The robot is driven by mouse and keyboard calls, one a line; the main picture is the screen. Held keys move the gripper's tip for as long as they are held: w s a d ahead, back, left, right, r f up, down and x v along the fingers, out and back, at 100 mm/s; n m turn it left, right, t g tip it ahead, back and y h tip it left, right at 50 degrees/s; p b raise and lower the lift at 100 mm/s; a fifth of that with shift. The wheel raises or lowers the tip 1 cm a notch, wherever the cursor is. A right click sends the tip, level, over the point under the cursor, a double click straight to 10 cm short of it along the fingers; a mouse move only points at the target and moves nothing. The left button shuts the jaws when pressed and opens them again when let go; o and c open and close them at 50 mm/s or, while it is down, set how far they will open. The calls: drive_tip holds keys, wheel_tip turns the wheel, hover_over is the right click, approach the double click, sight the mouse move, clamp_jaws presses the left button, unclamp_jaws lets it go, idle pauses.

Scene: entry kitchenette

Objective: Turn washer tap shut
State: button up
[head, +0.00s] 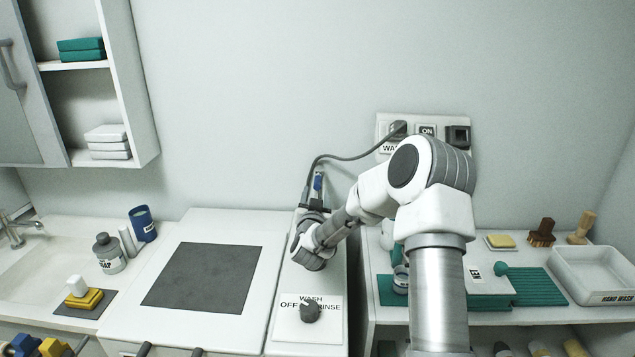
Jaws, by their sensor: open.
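A small blue handle (318,183), which looks like the washer tap, stands against the wall behind the washer's right-hand top. My gripper (315,197) reaches toward the wall at this handle, with its dark fingers open and close around or just in front of it. I cannot tell whether they touch it. My wrist and fingers hide the lower part of the tap, and its turn angle is too small to read. The washer (215,225) is white with a dark grey panel on top.
A dial (311,311) marked OFF, WASH and RINSE sits in front of my wrist. A grey cable (345,157) runs from a wall plug (398,128) down toward the tap. A cabinet (140,90) hangs upper left. A shelf with a white basin (598,273) is at right.

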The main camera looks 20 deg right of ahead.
sight(318, 183)
drive_tip(key=shift+p+x, duration=0.3)
drive_tip(key=shift+x, duration=3.3)
drive_tip(key=shift+c, duration=0.2)
clamp_jaws()
